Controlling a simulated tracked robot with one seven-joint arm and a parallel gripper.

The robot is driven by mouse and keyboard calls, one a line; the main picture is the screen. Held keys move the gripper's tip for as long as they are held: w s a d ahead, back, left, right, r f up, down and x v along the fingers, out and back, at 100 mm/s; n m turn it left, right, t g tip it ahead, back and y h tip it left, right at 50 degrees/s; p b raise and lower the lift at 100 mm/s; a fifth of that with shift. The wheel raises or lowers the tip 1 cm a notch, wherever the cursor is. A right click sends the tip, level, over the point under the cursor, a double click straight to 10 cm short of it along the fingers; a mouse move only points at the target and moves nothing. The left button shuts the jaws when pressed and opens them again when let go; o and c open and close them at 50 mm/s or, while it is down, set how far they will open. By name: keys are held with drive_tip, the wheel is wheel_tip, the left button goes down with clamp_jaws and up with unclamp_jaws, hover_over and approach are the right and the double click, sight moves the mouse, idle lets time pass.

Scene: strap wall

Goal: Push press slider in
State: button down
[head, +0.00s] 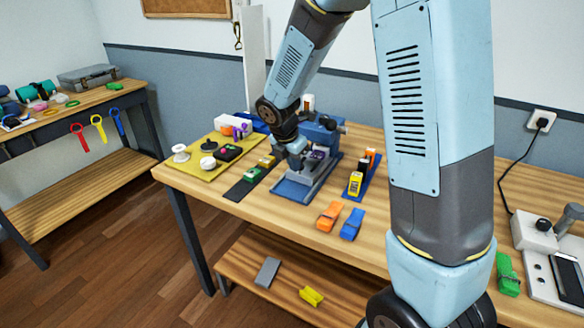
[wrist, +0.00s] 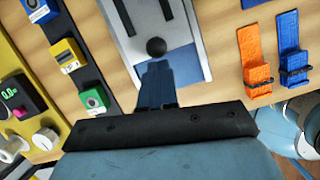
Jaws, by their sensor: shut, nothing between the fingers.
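The blue press (head: 322,133) stands near the middle of the table, partly hidden behind my arm. Its slider is a light grey plate (wrist: 187,22) with dark slots, on a blue base (head: 293,190). A round black knob (wrist: 156,47) sits at the slider's near end in the wrist view. My gripper (wrist: 156,64) is shut and empty, with its blue fingertips right at the knob. I cannot tell whether they touch it. In the head view my gripper (head: 296,160) hangs low over the front of the press, its fingertips hard to make out.
A dark strip (head: 240,190) with green and yellow blocks lies left of the press, beside a yellow mat (head: 190,167). An orange strap (head: 329,215) and a blue strap (head: 352,224) lie to the right.

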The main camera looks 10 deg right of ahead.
drive_tip(key=shift+w+d, duration=0.2)
drive_tip(key=shift+d, duration=0.15)
drive_tip(key=shift+s+a+r, duration=0.1)
drive_tip(key=shift+s+a, duration=0.3)
drive_tip(key=shift+a, duration=0.15)
drive_tip(key=shift+s+a+r, duration=0.15)
drive_tip(key=shift+s+a, duration=0.4)
drive_tip(key=shift+a, duration=0.1)
drive_tip(key=shift+s+a+r, duration=0.15)
drive_tip(key=shift+s+a, duration=0.35)
drive_tip(key=shift+a, duration=0.1)
drive_tip(key=v, duration=1)
drive_tip(key=s+d+r+m+t+y, duration=0.1)
drive_tip(key=s+d+r+m, duration=0.3)
drive_tip(key=s+m, duration=0.3)
drive_tip(key=s+d+r+m+t, duration=0.1)
drive_tip(key=s+d+r+m, duration=0.3)
drive_tip(key=s+d+m, duration=0.2)
drive_tip(key=s+d+r+m+t+y, duration=0.1)
drive_tip(key=s+d+r+m, duration=0.3)
drive_tip(key=s+m, duration=0.5)
drive_tip(key=d+m, duration=0.2)
drive_tip(key=m, duration=0.2)
drive_tip(key=shift+s+y, duration=0.25)
drive_tip(key=shift+y, duration=0.05)
